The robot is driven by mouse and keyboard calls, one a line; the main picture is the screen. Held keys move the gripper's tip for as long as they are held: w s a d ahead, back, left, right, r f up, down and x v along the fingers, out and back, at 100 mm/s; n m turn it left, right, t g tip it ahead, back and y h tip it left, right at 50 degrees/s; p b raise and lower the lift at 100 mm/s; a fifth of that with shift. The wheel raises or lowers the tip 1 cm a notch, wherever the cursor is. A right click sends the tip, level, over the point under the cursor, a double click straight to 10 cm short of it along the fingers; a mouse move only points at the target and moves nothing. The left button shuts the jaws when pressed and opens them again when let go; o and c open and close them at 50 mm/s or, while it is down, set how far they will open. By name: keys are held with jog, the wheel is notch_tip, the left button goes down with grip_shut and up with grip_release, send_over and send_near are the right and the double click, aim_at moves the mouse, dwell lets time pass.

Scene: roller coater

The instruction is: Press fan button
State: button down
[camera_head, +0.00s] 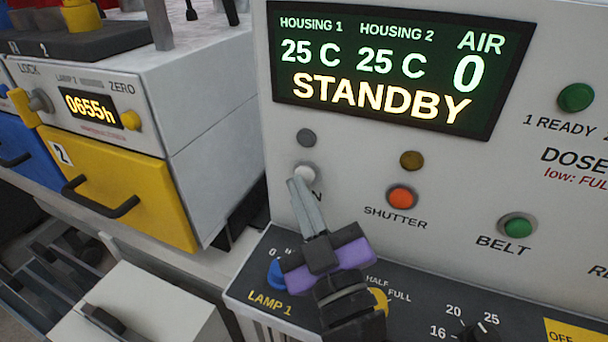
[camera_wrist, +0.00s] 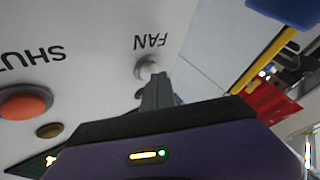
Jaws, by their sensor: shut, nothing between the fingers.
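The white fan button (camera_head: 305,171) sits on the light panel below a grey unlit lamp (camera_head: 306,138). My gripper (camera_head: 298,184) is shut and empty, with its fingertips right at the button's lower edge in the head view. In the wrist view the fan button (camera_wrist: 146,64) shows beside its FAN label, and my gripper's tips (camera_wrist: 157,78) overlap its edge. I cannot tell whether they touch it. The fingers partly hide the FAN label in the head view. The display (camera_head: 390,70) reads STANDBY, 25 C for both housings and AIR 0.
An orange shutter button (camera_head: 402,197) and a green belt button (camera_head: 517,226) lie to the right. Below is a dark ledge with a blue LAMP 1 knob (camera_head: 277,274) and a yellow knob (camera_head: 378,300). A yellow drawer (camera_head: 120,190) stands at left.

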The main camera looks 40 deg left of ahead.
jog(key=shift+w+b, duration=0.3)
jog(key=shift+w, duration=0.1)
dwell(0.3)
jog(key=shift+s, duration=0.1)
jog(key=shift+s+d, duration=0.15)
jog(key=shift+s, duration=0.6)
jog(key=shift+s+d+p, duration=0.2)
jog(key=shift+s+p, duration=0.05)
jog(key=shift+s, duration=0.55)
jog(key=shift+s+d+p, duration=0.15)
jog(key=shift+s+p, duration=0.1)
jog(key=shift+s, duration=0.6)
jog(key=shift+s+d+p, duration=0.2)
jog(key=shift+s+p, duration=0.05)
jog(key=shift+s, duration=0.55)
